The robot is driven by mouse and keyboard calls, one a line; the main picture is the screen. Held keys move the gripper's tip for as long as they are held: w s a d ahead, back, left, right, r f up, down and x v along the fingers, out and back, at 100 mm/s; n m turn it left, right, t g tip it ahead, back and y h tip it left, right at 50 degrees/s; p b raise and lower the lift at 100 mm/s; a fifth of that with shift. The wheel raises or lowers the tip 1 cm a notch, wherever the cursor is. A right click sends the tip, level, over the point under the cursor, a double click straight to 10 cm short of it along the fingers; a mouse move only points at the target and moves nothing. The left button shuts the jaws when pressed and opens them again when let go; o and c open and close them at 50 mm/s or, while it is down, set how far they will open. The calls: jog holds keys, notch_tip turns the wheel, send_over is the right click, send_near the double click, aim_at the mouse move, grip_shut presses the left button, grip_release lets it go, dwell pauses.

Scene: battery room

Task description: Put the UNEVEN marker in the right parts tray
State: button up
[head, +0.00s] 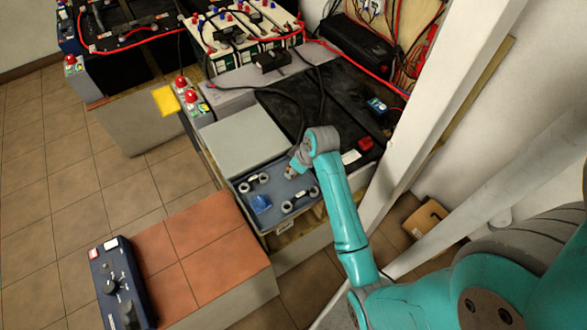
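My arm reaches to a grey-blue panel or tray (277,190) at the front of the bench. My gripper (291,173) is just above its far edge, small and partly hidden by my wrist, so I cannot tell whether it holds anything. Two dark bars with pale round ends, one left (253,184) and one right (300,200), and a blue piece (261,204) are on this panel. No readable UNEVEN lettering shows. A white label-like piece (350,157) and a red block (366,143) lie on the black surface to the right. I cannot tell which is the marker or the right parts tray.
A plain grey slab (243,141) lies behind the panel. Batteries with cables (240,35) stand at the back. A white post (440,90) rises right of my arm. Floor at left is clear.

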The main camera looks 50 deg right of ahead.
jog(key=o, duration=0.9)
jog(key=v, duration=1.2)
jog(key=shift+r, duration=0.15)
